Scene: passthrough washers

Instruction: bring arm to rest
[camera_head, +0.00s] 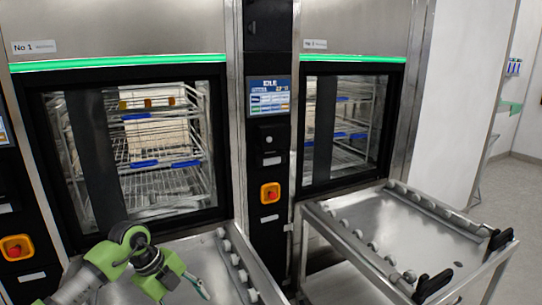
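My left arm, green and grey, comes in from the bottom left, bent at its joints in front of the left washer. Its end (193,284) is low in the picture, over or near the metal table in front of that washer. The fingers are too small and partly hidden, so I cannot tell whether the gripper is open or shut. My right arm and gripper are not in view.
The left washer (135,60) and right washer (350,50) have glass fronts with wire racks inside. A control panel (269,97) reads IDLE between them. A roller table (385,225) stands at the right washer, its top clear. Open floor (515,200) lies far right.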

